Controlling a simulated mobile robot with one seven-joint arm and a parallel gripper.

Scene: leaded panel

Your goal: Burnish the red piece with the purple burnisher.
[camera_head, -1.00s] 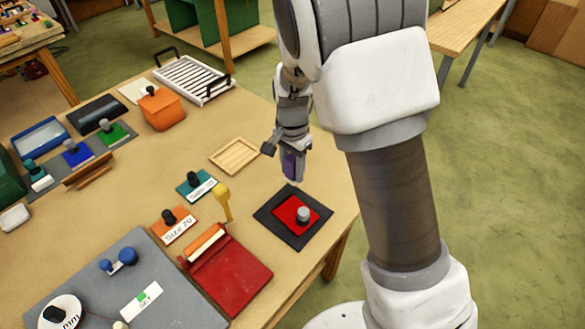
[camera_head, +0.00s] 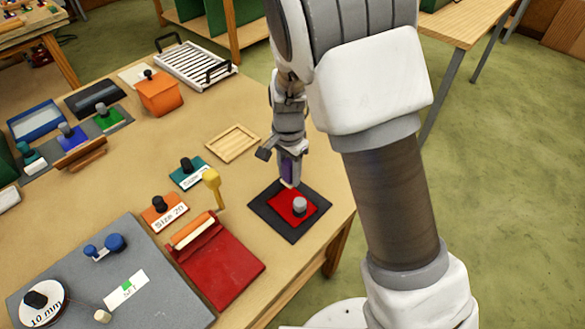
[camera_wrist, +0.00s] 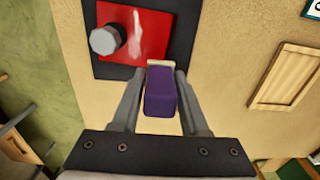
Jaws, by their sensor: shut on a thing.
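The red piece (camera_head: 293,204) lies on a dark square mat (camera_head: 263,210) near the table's right edge. It carries a grey knob, and the wrist view shows the red piece (camera_wrist: 152,38) with a pale streak on it. My gripper (camera_head: 288,168) is shut on the purple burnisher (camera_wrist: 160,95), which also shows in the head view (camera_head: 288,166). The burnisher's pale tip is at the red piece's near edge in the wrist view. I cannot tell whether it touches.
A wooden tray (camera_head: 215,153) lies left of the mat. Bare table lies around the mat.

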